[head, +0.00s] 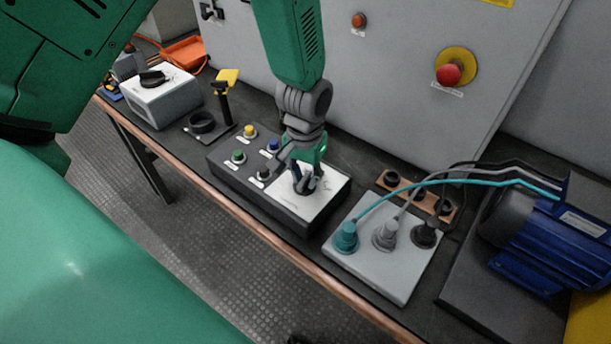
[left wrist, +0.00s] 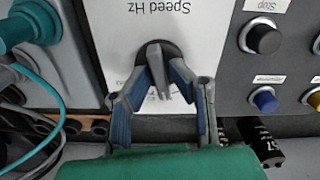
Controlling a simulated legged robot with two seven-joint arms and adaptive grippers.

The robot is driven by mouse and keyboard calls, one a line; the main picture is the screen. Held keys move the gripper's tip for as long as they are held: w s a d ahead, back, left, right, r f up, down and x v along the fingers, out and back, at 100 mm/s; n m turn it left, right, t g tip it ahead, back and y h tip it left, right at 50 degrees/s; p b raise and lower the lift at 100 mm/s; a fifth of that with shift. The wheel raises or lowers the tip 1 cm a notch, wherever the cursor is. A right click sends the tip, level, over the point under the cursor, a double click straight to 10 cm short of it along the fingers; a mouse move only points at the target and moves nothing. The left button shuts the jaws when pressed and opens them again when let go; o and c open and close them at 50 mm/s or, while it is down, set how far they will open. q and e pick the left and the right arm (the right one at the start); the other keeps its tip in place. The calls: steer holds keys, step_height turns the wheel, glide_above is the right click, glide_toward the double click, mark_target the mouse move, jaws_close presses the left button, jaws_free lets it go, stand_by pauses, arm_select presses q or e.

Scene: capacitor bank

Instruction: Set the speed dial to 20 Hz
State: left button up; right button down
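The speed dial (left wrist: 160,72) is a dark round knob with a raised grey grip bar. It sits on a white panel (left wrist: 116,25) labelled "Speed Hz", upside down in the left wrist view. In the head view this panel (head: 325,193) is the right part of a dark control box. My left gripper (head: 305,186) points down at the dial. In the left wrist view its blue-padded fingers (left wrist: 159,68) stand on both sides of the grip bar, very close to it. I cannot tell whether they touch it. The gripper hides most of the scale and the dial's reading. My right gripper is not in view.
Several push buttons (head: 250,131) sit left of the dial on the same box. A grey socket plate (head: 385,270) with plugged cables stands to the right, beside a blue motor (head: 555,255). A grey cabinet with a red emergency stop (head: 449,75) rises behind the bench.

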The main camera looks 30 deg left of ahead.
mark_target(305, 178)
arm_select(q)
step_height(305, 178, up, 12)
stand_by(0.6)
steer(key=shift+s+f, duration=0.1)
steer(key=shift+f, duration=0.05)
stand_by(0.3)
